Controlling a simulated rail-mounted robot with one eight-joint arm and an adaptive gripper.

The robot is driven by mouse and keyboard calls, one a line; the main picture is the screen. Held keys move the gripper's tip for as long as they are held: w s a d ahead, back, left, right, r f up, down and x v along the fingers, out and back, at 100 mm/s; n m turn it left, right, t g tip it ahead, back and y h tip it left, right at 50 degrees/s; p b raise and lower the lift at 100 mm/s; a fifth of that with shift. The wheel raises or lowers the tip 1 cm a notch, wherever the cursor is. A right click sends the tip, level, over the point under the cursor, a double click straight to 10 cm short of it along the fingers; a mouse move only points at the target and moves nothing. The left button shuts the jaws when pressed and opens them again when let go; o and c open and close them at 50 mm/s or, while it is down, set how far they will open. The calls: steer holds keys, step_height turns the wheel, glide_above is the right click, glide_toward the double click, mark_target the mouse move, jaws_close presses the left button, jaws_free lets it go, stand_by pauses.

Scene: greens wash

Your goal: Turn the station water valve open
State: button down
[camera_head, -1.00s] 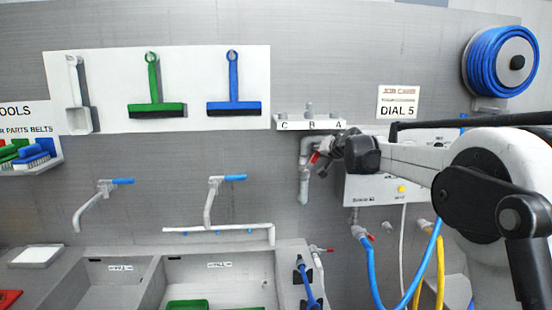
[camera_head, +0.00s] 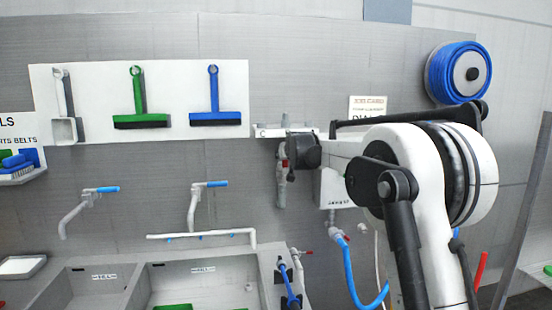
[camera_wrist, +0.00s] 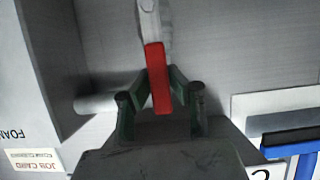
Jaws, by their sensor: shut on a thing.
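The water valve's red lever (camera_wrist: 158,80) shows in the wrist view, its white-grey base end at the top. My gripper (camera_wrist: 160,76) is shut on the lever, with one dark green finger on each side. In the head view my gripper (camera_head: 289,159) is at the wall pipe (camera_head: 281,190), below the small shelf with letters. The gripper and wrist hide most of the lever there, so its angle to the pipe is hard to tell.
A white box (camera_head: 332,190) on the wall is partly behind my arm. A blue hose (camera_head: 362,285) hangs below it. The sink (camera_head: 215,285) and wall taps are left. A hanging blue squeegee (camera_head: 214,105) is up and left of the gripper.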

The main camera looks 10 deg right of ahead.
steer(key=shift+f, duration=0.1)
steer(key=c, duration=1.6)
jaws_free()
steer(key=shift+a, duration=0.1)
steer(key=shift+s, duration=0.2)
steer(key=shift+v, duration=5.9)
